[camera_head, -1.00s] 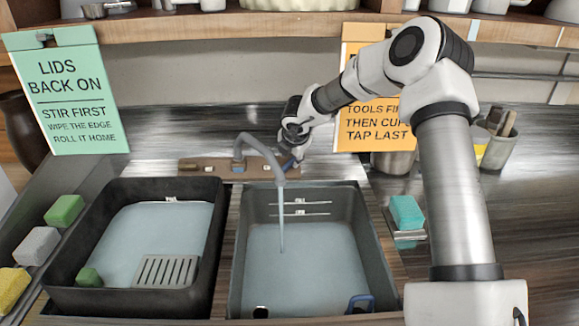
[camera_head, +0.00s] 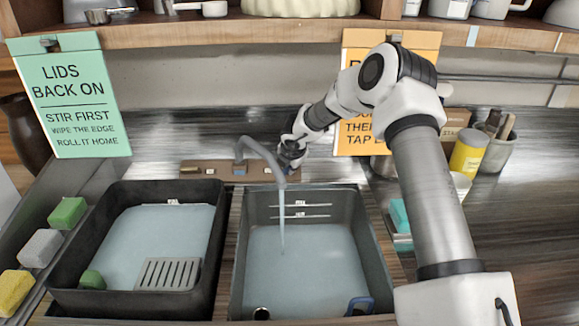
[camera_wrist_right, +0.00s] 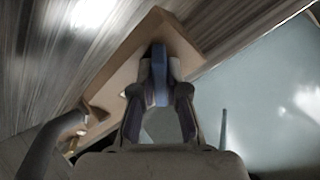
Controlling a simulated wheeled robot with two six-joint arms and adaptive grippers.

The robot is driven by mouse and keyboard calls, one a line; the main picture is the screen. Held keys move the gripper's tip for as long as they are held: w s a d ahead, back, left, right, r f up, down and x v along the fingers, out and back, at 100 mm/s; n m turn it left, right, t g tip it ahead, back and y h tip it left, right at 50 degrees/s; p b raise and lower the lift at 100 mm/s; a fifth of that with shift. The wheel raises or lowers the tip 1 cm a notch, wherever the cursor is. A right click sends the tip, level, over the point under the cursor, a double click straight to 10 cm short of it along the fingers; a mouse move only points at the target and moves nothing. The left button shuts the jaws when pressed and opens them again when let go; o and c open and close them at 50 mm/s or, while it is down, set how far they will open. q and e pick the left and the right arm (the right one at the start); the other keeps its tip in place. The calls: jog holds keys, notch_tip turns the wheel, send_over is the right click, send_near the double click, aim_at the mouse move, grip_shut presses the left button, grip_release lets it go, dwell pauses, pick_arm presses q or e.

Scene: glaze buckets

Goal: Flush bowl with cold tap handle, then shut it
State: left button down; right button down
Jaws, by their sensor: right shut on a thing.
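The tap spout (camera_head: 262,152) arches over the right basin (camera_head: 375,262). A thin stream of water (camera_head: 282,222) runs from it into the pale water (camera_head: 305,265) there. No separate bowl can be made out. My right gripper (camera_head: 290,160) is at the right end of the tap's base, beside the spout. In the right wrist view its fingers (camera_wrist_right: 159,82) are shut on the blue tap handle (camera_wrist_right: 160,72), which they partly hide. In the head view the gripper hides this handle. My left gripper is not in view.
The left basin (camera_head: 62,270) holds water, a grey grate (camera_head: 168,273) and a green sponge (camera_head: 92,280). Several sponges lie at the far left. A teal sponge (camera_head: 399,215) sits right of the right basin, partly behind my arm. A tool cup (camera_head: 497,152) stands on the right counter.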

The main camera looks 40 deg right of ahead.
jog(key=shift+r+n+p, duration=0.2)
jog(key=shift+n+p, duration=0.8)
jog(key=shift+p, duration=0.15)
jog(key=shift+w+n+p, duration=0.1)
jog(key=shift+n+p, duration=0.9)
jog(key=shift+n, duration=0.1)
jog(key=shift+n+g+p, duration=0.4)
jog(key=shift+n+p, duration=0.4)
jog(key=shift+n, duration=0.4)
jog(key=shift+a+f+n+p, duration=0.15)
jog(key=shift+n+p, duration=0.35)
jog(key=shift+n, duration=0.5)
jog(key=c, duration=1.2)
grip_release()
jog(key=shift+w+f, duration=0.1)
